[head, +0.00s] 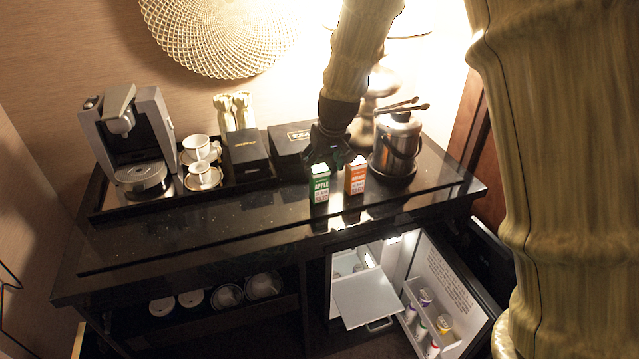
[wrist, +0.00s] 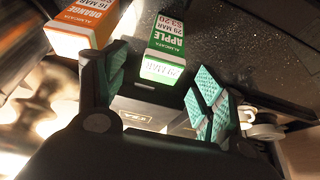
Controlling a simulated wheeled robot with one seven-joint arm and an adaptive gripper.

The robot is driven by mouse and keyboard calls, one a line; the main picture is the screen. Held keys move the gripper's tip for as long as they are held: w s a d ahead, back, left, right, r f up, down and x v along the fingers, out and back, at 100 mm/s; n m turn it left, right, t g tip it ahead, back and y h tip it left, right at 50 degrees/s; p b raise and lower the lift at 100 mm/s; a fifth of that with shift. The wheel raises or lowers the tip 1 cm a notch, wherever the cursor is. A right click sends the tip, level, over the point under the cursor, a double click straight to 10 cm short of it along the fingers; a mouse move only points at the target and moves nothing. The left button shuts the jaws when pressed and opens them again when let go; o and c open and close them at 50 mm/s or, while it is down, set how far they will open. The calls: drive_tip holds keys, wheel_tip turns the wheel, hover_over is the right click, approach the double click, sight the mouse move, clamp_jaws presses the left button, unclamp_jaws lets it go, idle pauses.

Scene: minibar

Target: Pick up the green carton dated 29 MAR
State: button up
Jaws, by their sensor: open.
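The green apple carton (head: 320,186) stands upright on the black counter, near its front middle. In the wrist view the green carton (wrist: 165,44) appears upside down, with "APPLE" and "29 MAR" readable on its label. An orange carton (head: 356,177) stands close to its right in the head view; in the wrist view the orange carton (wrist: 84,22) is at upper left and its date looks like 16 MAR. My gripper (head: 332,158) is over the back of the two cartons. Its jaws (wrist: 162,72) are open and empty, with the green carton showing between and beyond the fingertips.
A metal ice bucket (head: 396,140) with tongs stands right of the cartons. A black tea box (head: 293,137), a dark box (head: 248,152), cups (head: 203,176) and a coffee machine (head: 130,135) are behind and left. The front-left counter (head: 200,228) is clear. The minifridge (head: 368,298) below is open.

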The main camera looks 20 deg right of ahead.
sight(320, 169)
drive_tip(key=shift+p+x, duration=1.05)
drive_tip(key=shift+x, duration=1.5)
drive_tip(key=shift+a, duration=0.1)
drive_tip(key=c, duration=1.2)
drive_tip(key=shift+r, duration=0.15)
drive_tip(key=shift+c, duration=0.2)
